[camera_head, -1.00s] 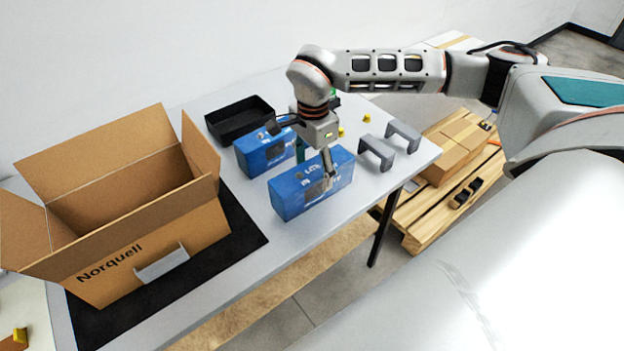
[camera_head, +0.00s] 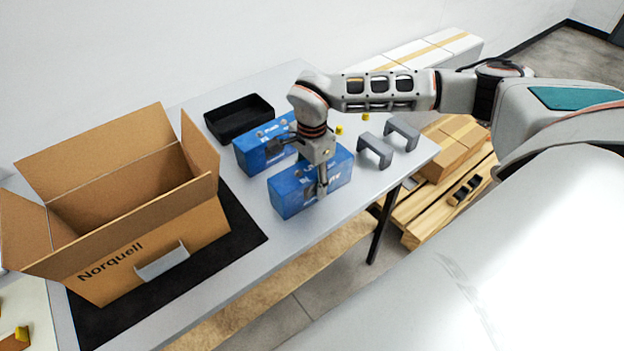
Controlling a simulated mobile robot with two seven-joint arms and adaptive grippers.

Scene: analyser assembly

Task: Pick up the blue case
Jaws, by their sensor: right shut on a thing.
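Two blue cases stand on the grey table. The nearer blue case (camera_head: 291,196) is at the table's front edge, and the farther blue case (camera_head: 257,152) stands behind it to the left. My right gripper (camera_head: 318,181) points down over the nearer case and is shut on it. One finger shows against its front face; the other finger is hidden. The nearer case appears to rest on the table. My left gripper is not in view.
An open cardboard box (camera_head: 160,245) stands on a black mat (camera_head: 244,226) at the left. A black tray (camera_head: 240,118) lies behind the cases. Two grey brackets (camera_head: 375,149) stand to the right. Cartons on a pallet (camera_head: 425,220) are beyond the table.

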